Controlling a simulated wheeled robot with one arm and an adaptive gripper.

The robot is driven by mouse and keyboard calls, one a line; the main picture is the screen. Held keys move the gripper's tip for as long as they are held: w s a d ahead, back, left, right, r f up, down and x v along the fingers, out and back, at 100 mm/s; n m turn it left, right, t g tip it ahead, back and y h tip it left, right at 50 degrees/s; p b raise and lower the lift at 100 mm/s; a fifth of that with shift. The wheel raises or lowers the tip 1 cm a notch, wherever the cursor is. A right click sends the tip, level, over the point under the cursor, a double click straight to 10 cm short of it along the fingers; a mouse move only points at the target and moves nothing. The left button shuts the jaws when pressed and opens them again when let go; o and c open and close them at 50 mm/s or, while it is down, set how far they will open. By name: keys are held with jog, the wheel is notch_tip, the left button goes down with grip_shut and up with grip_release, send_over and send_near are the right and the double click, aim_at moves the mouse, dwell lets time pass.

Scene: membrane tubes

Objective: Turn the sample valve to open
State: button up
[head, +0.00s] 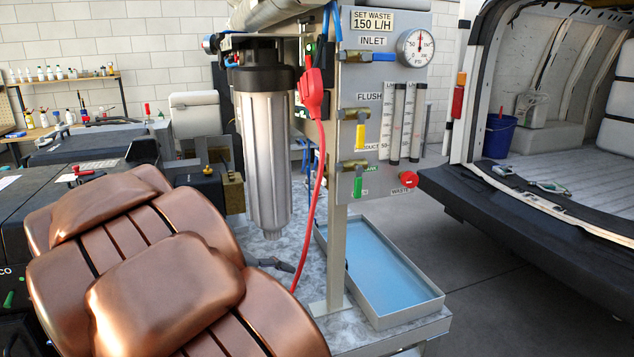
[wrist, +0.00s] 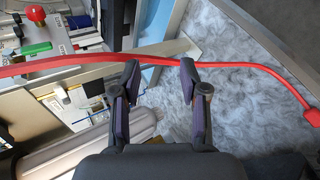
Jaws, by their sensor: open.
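The valve panel (head: 384,100) stands upright right of the filter housing. Its valves include a blue handle (head: 371,55) lying level, a yellow handle (head: 360,137) hanging down, and a green handle (head: 357,187) hanging down low on the panel. Small labels are too blurred to tell which valve is the sample valve. A green handle also shows in the wrist view (wrist: 37,48) at upper left. My gripper (wrist: 160,78) is open and empty, its fingers apart, with a red cable crossing beyond the tips. In the head view my gripper (head: 284,265) is low, left of the panel post.
The red cable (head: 316,180) hangs from a red plug beside the panel. A metal filter housing (head: 262,150) stands left of it. A shallow blue-floored tray (head: 376,268) lies below the panel. A red knob (head: 408,179) sits at the panel's lower right. An open van is at right.

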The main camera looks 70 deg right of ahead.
aim_at(320, 180)
jog(key=d+r+h, duration=0.2)
jog(key=d+r, duration=0.1)
jog(key=d, duration=0.4)
jog(key=w+d+r+g+h+p, duration=0.1)
jog(key=d+r, duration=0.3)
jog(key=d, duration=0.4)
jog(key=w+d+r+g+h+p, duration=0.1)
jog(key=d+r+h, duration=0.2)
jog(key=d, duration=0.5)
jog(key=shift+r+h, duration=0.4)
jog(key=shift+r, duration=0.25)
jog(key=shift+p+x, duration=0.3)
jog(key=shift+x, duration=0.5)
jog(key=shift+w+f, duration=0.1)
jog(key=shift+f, duration=0.05)
grip_shut()
